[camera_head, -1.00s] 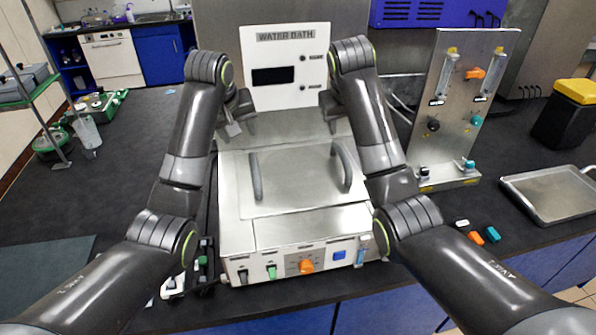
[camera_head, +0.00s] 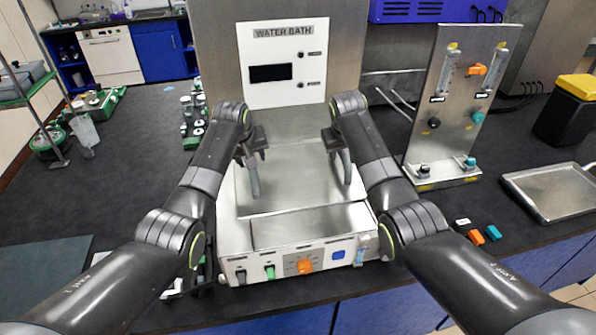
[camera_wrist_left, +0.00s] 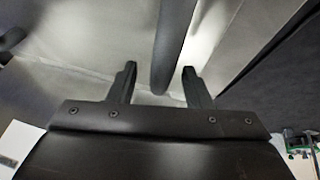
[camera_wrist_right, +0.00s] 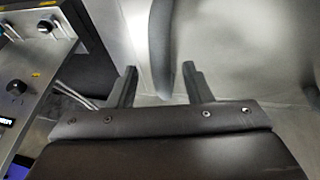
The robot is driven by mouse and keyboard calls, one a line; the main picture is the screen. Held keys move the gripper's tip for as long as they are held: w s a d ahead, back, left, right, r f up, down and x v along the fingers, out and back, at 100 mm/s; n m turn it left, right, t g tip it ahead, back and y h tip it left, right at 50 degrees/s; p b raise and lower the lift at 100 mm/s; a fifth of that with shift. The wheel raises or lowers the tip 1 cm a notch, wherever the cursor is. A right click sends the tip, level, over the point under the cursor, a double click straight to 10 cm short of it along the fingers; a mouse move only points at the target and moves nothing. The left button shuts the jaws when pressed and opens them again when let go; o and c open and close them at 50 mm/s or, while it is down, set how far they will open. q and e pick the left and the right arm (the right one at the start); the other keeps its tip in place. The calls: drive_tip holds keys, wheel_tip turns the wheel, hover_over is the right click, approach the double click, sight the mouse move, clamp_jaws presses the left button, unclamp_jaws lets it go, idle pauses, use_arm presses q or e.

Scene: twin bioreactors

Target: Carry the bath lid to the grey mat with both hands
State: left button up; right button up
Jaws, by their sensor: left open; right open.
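The bath lid (camera_head: 297,182) is a flat steel plate on top of the water bath (camera_head: 300,225), with two dark grey upright handles. My left gripper (camera_head: 252,150) is open at the far end of the left handle (camera_head: 253,180). In the left wrist view, that handle (camera_wrist_left: 172,45) runs between the open fingers (camera_wrist_left: 158,78). My right gripper (camera_head: 332,140) is open by the right handle (camera_head: 346,167), partly hidden by its arm. In the right wrist view, this handle (camera_wrist_right: 161,45) reaches between the open fingers (camera_wrist_right: 160,80). The grey mat (camera_head: 45,268) lies at the lower left of the bench.
The flow-meter panel (camera_head: 455,110) stands right of the bath, close to my right arm. A metal tray (camera_head: 555,193) lies farther right. Small coloured blocks (camera_head: 476,237) lie near the front edge. Green-and-white items (camera_head: 193,115) stand left of the bath.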

use_arm(q)
drive_tip(key=shift+x, duration=1.5)
use_arm(e)
drive_tip(key=shift+x, duration=1.4)
use_arm(q)
drive_tip(key=shift+s, duration=0.1)
clamp_jaws()
use_arm(e)
clamp_jaws()
use_arm(q)
drive_tip(key=shift+r, duration=0.15)
